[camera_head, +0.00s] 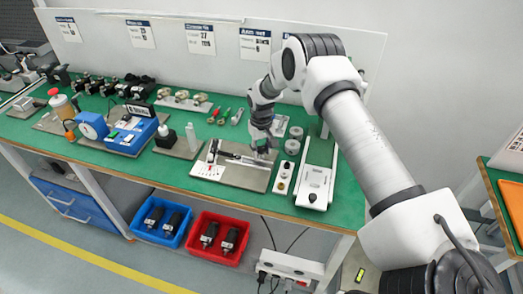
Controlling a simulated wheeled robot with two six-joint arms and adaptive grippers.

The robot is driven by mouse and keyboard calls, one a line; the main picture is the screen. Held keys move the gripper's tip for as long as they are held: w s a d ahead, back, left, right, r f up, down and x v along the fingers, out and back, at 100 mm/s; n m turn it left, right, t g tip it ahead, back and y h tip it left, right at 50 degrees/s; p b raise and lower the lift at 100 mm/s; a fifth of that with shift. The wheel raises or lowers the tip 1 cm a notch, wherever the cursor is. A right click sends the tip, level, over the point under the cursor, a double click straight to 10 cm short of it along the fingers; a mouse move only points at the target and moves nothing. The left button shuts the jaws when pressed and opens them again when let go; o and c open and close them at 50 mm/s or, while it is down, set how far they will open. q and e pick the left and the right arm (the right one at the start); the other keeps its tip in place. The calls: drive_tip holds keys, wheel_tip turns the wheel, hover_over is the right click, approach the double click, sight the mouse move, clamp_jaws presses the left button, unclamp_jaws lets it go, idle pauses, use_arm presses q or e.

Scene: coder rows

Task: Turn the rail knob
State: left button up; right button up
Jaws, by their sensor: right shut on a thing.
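My right gripper (262,150) reaches down from above to the right end of a rail device (230,157). The device lies on a grey metal plate (240,180) on the green bench top. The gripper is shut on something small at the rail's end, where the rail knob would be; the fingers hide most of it. A white base with a red mark (208,171) sits at the rail's left end. My left gripper is out of view.
A long white device (316,180) and round grey parts (292,146) are close on the right. Blue (164,239) and red (196,254) bins sit below the bench.

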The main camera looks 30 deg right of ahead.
drive_tip(key=shift+f, duration=0.1)
idle(0.8)
drive_tip(key=o, duration=1.2)
drive_tip(key=shift+c, duration=0.2)
wheel_tip(320, 180, up, 12)
hover_over(261, 148)
drive_tip(key=shift+m, duration=0.4)
drive_tip(key=f+b, duration=0.1)
drive_tip(key=f, duration=0.3)
drive_tip(key=shift+s+f, duration=0.2)
drive_tip(key=shift+w+f, duration=0.1)
drive_tip(key=shift+f, duration=0.2)
wheel_tip(261, 148, down, 7)
drive_tip(key=shift+p, duration=0.85)
